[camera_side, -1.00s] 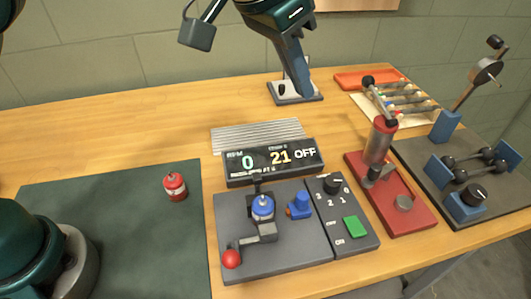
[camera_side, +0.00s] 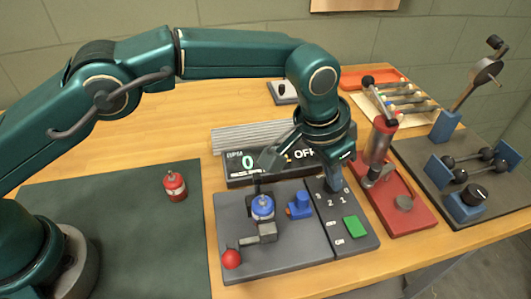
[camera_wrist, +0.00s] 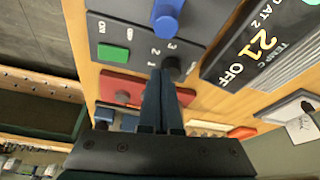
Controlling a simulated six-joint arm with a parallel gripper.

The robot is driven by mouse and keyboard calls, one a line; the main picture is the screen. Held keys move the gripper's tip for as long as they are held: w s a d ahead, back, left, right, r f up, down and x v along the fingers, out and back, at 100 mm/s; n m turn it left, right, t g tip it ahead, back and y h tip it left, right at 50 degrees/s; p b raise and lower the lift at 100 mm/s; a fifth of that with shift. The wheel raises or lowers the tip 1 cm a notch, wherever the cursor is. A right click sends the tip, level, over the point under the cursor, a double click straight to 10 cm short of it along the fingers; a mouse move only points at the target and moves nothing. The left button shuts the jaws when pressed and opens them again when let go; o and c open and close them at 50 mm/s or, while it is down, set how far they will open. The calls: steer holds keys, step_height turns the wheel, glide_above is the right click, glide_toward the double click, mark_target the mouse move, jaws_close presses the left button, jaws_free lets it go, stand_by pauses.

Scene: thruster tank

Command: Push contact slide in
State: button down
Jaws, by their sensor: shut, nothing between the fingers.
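My gripper (camera_side: 335,187) is shut and empty, pointing down over the numbered black dial on the right part of the grey control panel (camera_side: 230,205). A blue knobbed piece (camera_side: 299,206), which may be the contact slide, sits on the panel just left of the dial. In the wrist view my closed fingertips (camera_wrist: 162,72) lie beside the black dial (camera_wrist: 175,66), and the blue piece (camera_wrist: 168,14) is at the top edge. Whether the fingers touch the dial cannot be told. A blue-topped part with a red-ball lever (camera_side: 262,208) stands left of the blue piece.
The display (camera_side: 240,180) behind the panel is partly hidden by my arm; "OFF" shows. A green button (camera_side: 355,227) is at the panel's front right. A red-based press (camera_side: 400,205) stands close on the right. A red canister (camera_side: 174,186) stands on the dark mat (camera_side: 110,235).

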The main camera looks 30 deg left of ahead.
mark_target(299, 193)
steer(key=shift+s+a, duration=0.15)
steer(key=shift+s, duration=0.1)
steer(key=shift+s+a, duration=0.45)
steer(key=shift+s, duration=0.25)
steer(key=shift+s+a, duration=0.4)
steer(key=shift+s, duration=0.25)
steer(key=shift+s+a, duration=0.15)
steer(key=shift+s+a, duration=1)
steer(key=shift+s, duration=0.05)
steer(key=shift+f, duration=0.15)
